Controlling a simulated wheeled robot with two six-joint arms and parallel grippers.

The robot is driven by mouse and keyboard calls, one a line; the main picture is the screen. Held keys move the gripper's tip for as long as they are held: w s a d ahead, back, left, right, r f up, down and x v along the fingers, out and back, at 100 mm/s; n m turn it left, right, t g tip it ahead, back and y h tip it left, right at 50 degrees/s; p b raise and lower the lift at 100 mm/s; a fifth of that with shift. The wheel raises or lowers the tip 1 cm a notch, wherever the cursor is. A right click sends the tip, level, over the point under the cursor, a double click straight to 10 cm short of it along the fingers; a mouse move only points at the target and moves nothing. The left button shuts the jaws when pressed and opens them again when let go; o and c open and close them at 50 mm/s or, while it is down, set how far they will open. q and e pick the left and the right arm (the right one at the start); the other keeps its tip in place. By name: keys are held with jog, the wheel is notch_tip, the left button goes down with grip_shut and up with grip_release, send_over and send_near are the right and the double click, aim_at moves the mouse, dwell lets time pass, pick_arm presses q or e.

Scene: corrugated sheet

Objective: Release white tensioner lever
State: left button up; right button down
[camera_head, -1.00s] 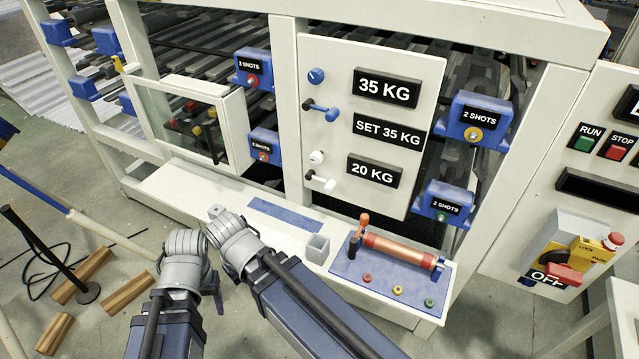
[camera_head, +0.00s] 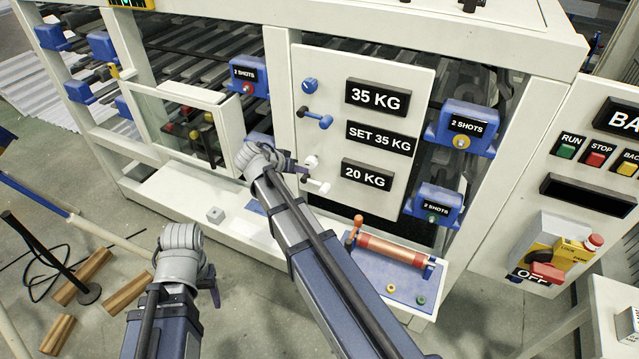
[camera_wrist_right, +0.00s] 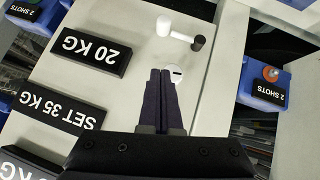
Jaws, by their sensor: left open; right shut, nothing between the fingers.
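The white tensioner lever (camera_head: 323,186) sits low on the white control panel, left of the "20 KG" sign. In the right wrist view its white knob end (camera_wrist_right: 163,26) joins a short bar running to a black end. A round white knob (camera_head: 311,162) is above it in the head view; the fingertips partly cover this knob in the wrist view. My right gripper (camera_wrist_right: 161,72) is shut and empty, its tips pointing at the panel close to the lever; contact cannot be told. My left gripper (camera_head: 211,284) is open, low at the left, away from the panel.
A blue lever (camera_head: 318,120) and blue knob (camera_head: 309,86) are higher on the panel. The "20 KG" sign (camera_head: 366,175) stands out beside the white lever. A blue base with a copper roller (camera_head: 390,247) is on the ledge below.

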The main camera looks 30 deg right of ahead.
jog(key=b, duration=0.7)
send_near(325, 185)
jog(key=w+d, duration=0.2)
jog(key=d, duration=0.1)
jog(key=shift+s+d+f+b, duration=0.1)
jog(key=shift+d+f+b, duration=0.05)
jog(key=shift+f+b, duration=0.5)
jog(key=shift+s+d+f+b, duration=0.1)
jog(key=shift+d+f+b, duration=0.05)
jog(key=shift+f+b, duration=0.5)
jog(key=shift+s+d+f+b, duration=0.1)
jog(key=shift+d+f+b, duration=0.05)
jog(key=shift+f+b, duration=0.5)
